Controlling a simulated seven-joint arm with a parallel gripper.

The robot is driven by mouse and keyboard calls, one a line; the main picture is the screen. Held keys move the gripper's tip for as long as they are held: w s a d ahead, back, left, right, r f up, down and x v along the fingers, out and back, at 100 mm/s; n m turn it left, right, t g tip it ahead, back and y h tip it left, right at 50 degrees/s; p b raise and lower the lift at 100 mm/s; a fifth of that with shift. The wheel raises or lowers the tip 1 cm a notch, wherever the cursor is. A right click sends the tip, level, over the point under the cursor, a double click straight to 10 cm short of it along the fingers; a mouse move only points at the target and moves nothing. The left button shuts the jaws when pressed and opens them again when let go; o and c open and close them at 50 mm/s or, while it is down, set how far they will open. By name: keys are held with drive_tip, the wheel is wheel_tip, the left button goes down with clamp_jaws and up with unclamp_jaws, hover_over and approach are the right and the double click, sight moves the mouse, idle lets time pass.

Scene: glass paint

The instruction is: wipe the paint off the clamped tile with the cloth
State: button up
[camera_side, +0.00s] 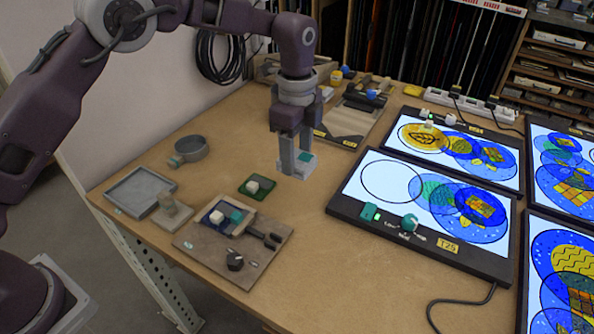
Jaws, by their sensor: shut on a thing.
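The clamped tile (212,218) is a small dark blue plate on a grey-brown board (193,246), with a white block on it. A teal patch of paint (236,215) shows at the tile's right side, next to a dark fork-shaped clamp (263,236). My gripper (296,167) points down above the table, to the right of and behind the board, clear of the tile. It is shut on a small pale thing (301,170) with a teal patch near it. The fingers partly cover this thing, and I cannot tell if it is the cloth.
A green tile (265,194) with a white block lies between board and gripper. A grey tray (128,190), a small block (170,208) and a round dish (192,147) stand at left. Lit panels (345,207) fill the right. The front table area is clear.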

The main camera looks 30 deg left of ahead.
drive_tip(key=shift+r, duration=0.2)
drive_tip(key=o, duration=0.6)
drive_tip(key=shift+a, duration=0.1)
drive_tip(key=c, duration=0.4)
drive_tip(key=s+a+f, duration=0.2)
drive_tip(key=s+a, duration=0.1)
drive_tip(key=a, duration=0.1)
drive_tip(key=s+a+f, duration=0.2)
drive_tip(key=s+a, duration=0.1)
drive_tip(key=a, duration=0.1)
drive_tip(key=s+a+f, duration=0.2)
drive_tip(key=s+a, duration=0.1)
drive_tip(key=a, duration=0.2)
drive_tip(key=shift+s+a, duration=0.1)
drive_tip(key=shift+s, duration=0.1)
drive_tip(key=shift+c, duration=0.2)
drive_tip(key=shift+f, duration=0.55)
